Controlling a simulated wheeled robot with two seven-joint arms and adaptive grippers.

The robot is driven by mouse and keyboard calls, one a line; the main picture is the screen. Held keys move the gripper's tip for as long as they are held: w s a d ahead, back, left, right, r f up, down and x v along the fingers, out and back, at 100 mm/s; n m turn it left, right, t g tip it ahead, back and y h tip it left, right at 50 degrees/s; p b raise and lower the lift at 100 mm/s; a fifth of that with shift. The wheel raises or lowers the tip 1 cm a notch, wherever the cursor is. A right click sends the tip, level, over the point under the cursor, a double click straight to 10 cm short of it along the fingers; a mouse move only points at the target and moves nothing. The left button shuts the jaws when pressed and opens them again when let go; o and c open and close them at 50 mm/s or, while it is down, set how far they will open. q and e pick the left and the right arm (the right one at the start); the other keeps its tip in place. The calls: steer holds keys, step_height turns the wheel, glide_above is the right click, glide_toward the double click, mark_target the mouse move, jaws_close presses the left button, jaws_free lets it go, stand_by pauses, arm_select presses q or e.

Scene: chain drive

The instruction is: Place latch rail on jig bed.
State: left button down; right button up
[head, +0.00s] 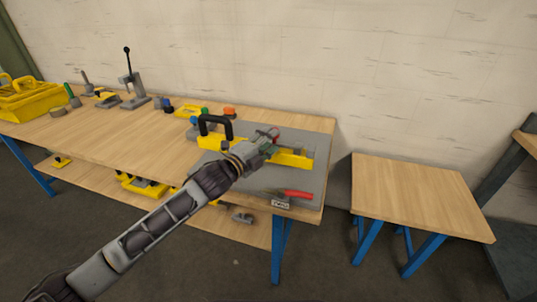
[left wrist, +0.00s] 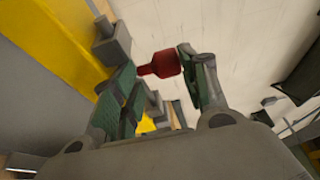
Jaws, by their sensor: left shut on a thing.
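The jig bed, a long yellow base (head: 291,159), lies on a grey mat at the right end of the workbench. It also shows as a yellow band in the left wrist view (left wrist: 62,42). My left gripper (head: 267,142) is over the middle of the jig bed, its fingers pointing at it. It is shut on a grey part with a red knob, which I take for the latch rail. The red knob (left wrist: 160,64) shows between the fingertips in the left wrist view. The fingers hide most of the part, so I cannot tell whether it touches the bed. My right gripper is out of view.
A red-handled tool (head: 293,193) lies at the mat's front. A lever press (head: 133,90) and a yellow toolbox (head: 30,99) stand further left. A small side table (head: 415,190) is bare.

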arm_select(q)
steer(key=shift+f, duration=0.55)
step_height(320, 180, down, 5)
steer(key=shift+r+b, duration=0.1)
steer(key=shift+b, duration=0.45)
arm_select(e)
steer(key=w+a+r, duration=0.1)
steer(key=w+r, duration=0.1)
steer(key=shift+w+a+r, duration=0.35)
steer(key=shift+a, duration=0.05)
arm_select(q)
step_height(320, 180, down, 4)
steer(key=shift+r+b, duration=0.1)
steer(key=shift+b, duration=0.25)
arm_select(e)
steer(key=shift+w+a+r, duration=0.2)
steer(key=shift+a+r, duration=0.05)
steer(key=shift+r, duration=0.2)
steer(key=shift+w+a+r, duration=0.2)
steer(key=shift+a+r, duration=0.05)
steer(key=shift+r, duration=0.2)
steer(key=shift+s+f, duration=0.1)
